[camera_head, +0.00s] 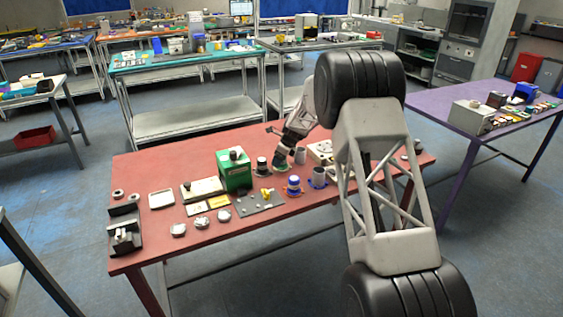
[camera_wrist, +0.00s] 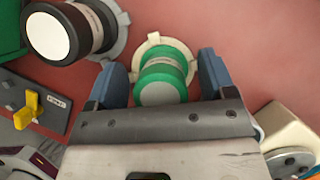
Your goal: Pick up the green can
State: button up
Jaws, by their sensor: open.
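My gripper (camera_wrist: 160,64) is open, with one blue finger on each side of the can. Small gaps show between the fingers and the can. In the head view my gripper (camera_head: 281,158) is low over the table, and the can is mostly hidden beneath it.
A black can (camera_wrist: 62,32) with a white top stands close to the left finger. A green box (camera_head: 234,170), a blue can (camera_head: 293,183) and a grey can (camera_head: 319,177) stand nearby on the red table (camera_head: 160,235). A yellow part (camera_wrist: 27,110) is at lower left.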

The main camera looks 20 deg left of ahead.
dwell(0.4)
jog(key=c, duration=1)
jog(key=shift+c, duration=0.2)
jog(key=shift+r, duration=5)
